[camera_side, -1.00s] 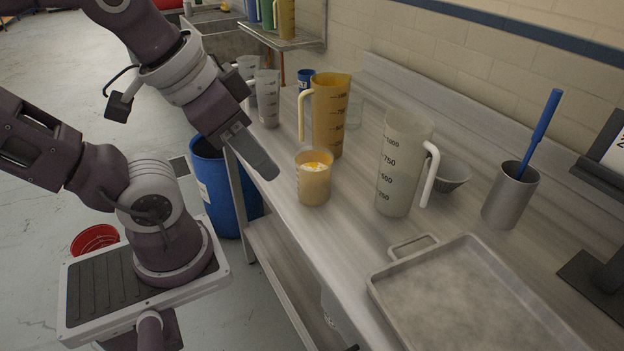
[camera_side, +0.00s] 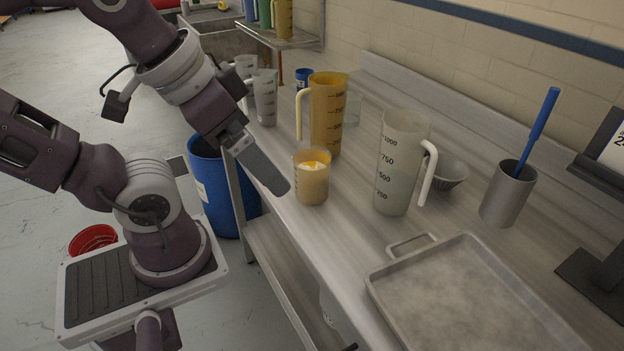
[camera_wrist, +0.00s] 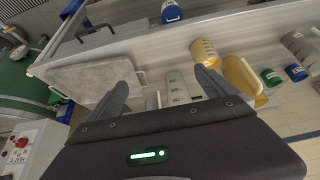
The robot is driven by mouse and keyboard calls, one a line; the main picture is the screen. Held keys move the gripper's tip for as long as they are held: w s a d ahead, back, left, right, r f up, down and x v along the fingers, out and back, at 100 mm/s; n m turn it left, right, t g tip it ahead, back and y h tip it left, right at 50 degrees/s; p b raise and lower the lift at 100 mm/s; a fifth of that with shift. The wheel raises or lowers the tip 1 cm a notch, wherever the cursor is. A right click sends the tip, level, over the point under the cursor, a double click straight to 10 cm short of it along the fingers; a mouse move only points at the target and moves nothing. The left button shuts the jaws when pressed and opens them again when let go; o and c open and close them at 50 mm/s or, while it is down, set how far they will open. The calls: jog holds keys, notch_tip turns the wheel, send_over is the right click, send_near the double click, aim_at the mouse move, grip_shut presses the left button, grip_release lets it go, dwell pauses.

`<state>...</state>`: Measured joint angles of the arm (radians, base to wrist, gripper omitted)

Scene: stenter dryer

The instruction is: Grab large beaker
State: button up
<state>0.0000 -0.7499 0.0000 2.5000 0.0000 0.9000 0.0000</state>
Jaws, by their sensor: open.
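A large clear graduated beaker (camera_side: 397,165) with a white handle stands upright on the steel bench. In the wrist view a clear graduated beaker (camera_wrist: 177,86) shows between my fingers, farther off. A tall amber graduated beaker (camera_side: 326,115) stands farther back on the bench; it also shows in the wrist view (camera_wrist: 239,72). A small amber cup (camera_side: 312,187) with yellow-white contents stands in front of it, also in the wrist view (camera_wrist: 204,50). My gripper (camera_wrist: 160,76) is open and empty. In the side view my gripper (camera_side: 273,178) hangs by the bench's front edge, left of the small cup, touching none of the beakers.
A metal tray (camera_side: 400,295) lies in front of the large clear beaker. A grey bowl (camera_side: 449,173) and a metal cup (camera_side: 508,195) with a blue-handled tool stand to its right. More clear beakers (camera_side: 265,98) stand at the far end. A blue barrel (camera_side: 212,185) stands below.

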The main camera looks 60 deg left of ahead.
jog(key=w+a+n+g, duration=0.2)
jog(key=w+n, duration=0.2)
jog(key=w, duration=0.2)
jog(key=n+g, duration=0.2)
jog(key=n, duration=0.5)
send_over(312, 183)
jog(key=s+d, duration=0.1)
jog(key=d, duration=0.2)
notch_tip(312, 183, down, 6)
jog(key=w+a+f+n, duration=0.1)
jog(key=a+f+n, duration=0.1)
jog(key=f, duration=0.1)
jog(key=w+a+f+n+g, duration=0.1)
jog(key=a+f+n, duration=0.1)
jog(key=f, duration=0.1)
jog(key=w+a+f+n, duration=0.1)
jog(key=a+f+n, duration=0.1)
jog(key=f, duration=0.1)
jog(key=shift+w+a+f+g, duration=0.15)
jog(key=shift+w+a+g, duration=0.15)
jog(key=shift+a, duration=0.05)
jog(key=f, duration=0.7)
jog(key=shift+s+d, duration=0.2)
jog(key=shift+s, duration=0.15)
jog(key=c, duration=1.9)
